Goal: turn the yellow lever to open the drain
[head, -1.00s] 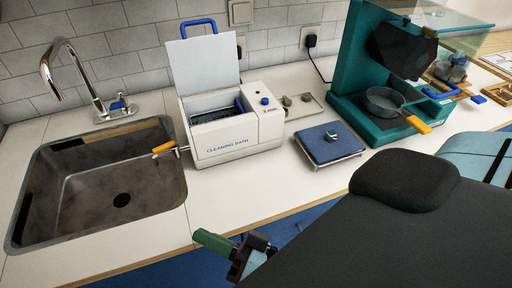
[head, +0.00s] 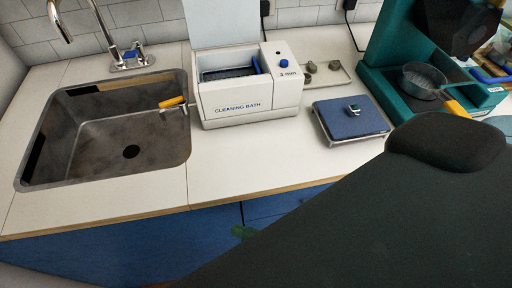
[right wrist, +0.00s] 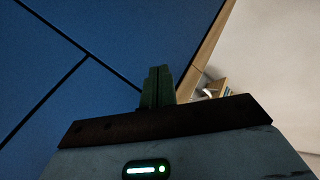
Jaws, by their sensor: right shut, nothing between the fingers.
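The yellow lever (head: 172,102) sticks out to the left from the lower left side of the white cleaning bath (head: 250,104), reaching over the right rim of the sink (head: 118,175). The bath's lid stands raised at the back. My right gripper shows only as a small green fingertip (head: 243,231) in front of the blue cabinet, below the counter edge and apart from the lever; my dark arm hides the rest. In the right wrist view its green fingers (right wrist: 157,88) are shut together with nothing between them. My left gripper is not in view.
A faucet (head: 128,57) stands behind the sink. A blue pad on a stand (head: 350,117) and a teal machine with a pan (head: 422,80) stand to the right. The counter in front of the bath (head: 260,155) is clear; its wooden front edge (head: 215,202) lies above my gripper.

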